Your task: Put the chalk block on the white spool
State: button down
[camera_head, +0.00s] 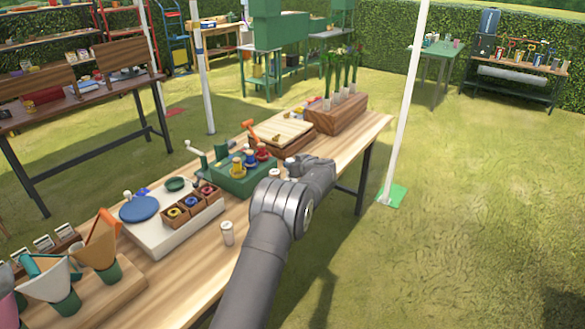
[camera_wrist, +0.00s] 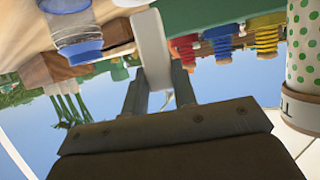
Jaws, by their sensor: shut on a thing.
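My gripper (camera_wrist: 158,75) is shut on a pale white block, the chalk block (camera_wrist: 151,42), which sticks out beyond the fingertips in the wrist view. In the head view my gripper is at the far end of my arm, just right of the green spool stand (camera_head: 232,184); my wrist hides the fingers. The stand carries a yellow spool (camera_head: 238,168), a blue spool (camera_head: 250,159) and a red spool (camera_head: 262,152). They also show upside down in the wrist view, to the right of the block. I cannot make out the white spool for certain.
A cream cup (camera_head: 227,234) stands at the table's front edge. A white board with a blue disc (camera_head: 139,208) and small wooden boxes lies left of the stand. A wooden block with flower tubes (camera_head: 336,114) stands behind. A green-dotted cup (camera_wrist: 303,52) is close on the wrist view's right.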

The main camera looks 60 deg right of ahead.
jog(key=shift+f, duration=0.6)
jog(key=shift+f, duration=0.15)
jog(key=c, duration=1.2)
grip_release()
jog(key=shift+o, duration=0.2)
jog(key=shift+s+r, duration=0.25)
jog(key=shift+s, duration=0.05)
jog(key=v, duration=1.1)
jog(key=shift+s+a, duration=0.15)
jog(key=shift+a, duration=0.05)
